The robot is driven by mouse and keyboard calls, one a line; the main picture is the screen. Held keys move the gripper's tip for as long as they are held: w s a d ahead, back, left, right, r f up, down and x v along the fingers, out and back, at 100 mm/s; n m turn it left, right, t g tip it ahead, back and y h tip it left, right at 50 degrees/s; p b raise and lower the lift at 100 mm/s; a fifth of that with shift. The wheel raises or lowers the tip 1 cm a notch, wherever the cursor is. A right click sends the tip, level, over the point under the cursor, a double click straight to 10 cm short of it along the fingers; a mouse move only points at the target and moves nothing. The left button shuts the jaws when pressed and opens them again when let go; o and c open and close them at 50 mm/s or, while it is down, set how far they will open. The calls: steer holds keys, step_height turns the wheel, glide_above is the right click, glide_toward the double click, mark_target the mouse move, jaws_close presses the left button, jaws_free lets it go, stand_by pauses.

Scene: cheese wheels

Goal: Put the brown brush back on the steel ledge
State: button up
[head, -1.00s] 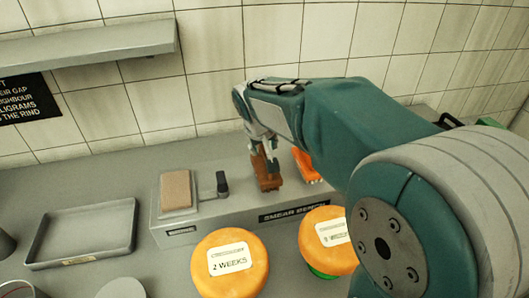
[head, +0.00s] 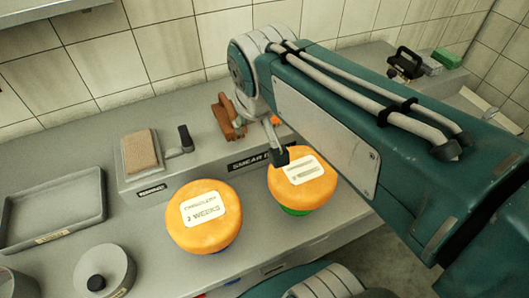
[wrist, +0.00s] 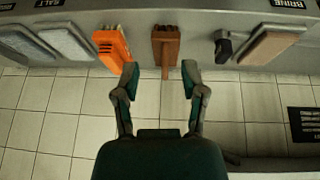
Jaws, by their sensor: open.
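The brown brush (head: 229,118) rests on the raised grey steel ledge (head: 205,165) lettered SMEAR BENCH, towards its wall side. In the wrist view the brush (wrist: 166,42) is beyond the fingertips, its handle pointing down between them. My gripper (wrist: 160,74) is open, with empty space between its fingers, apart from the brush. In the head view the wrist and one dark fingertip show just right of the brush, over the ledge's front; the rest of the gripper is hidden by my arm.
An orange brush (wrist: 112,47) lies beside the brown one. A tan pad (head: 142,152) and a dark-handled tool (head: 183,141) sit on the ledge to the left. Two orange cheese wheels, left (head: 203,215) and right (head: 302,183), stand in front. A grey tray (head: 55,210) is at left.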

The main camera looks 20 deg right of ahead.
steer(key=s+f, duration=0.4)
steer(key=s, duration=0.4)
steer(key=shift+f+y, duration=0.25)
steer(key=shift+y, duration=0.15)
stand_by(0.6)
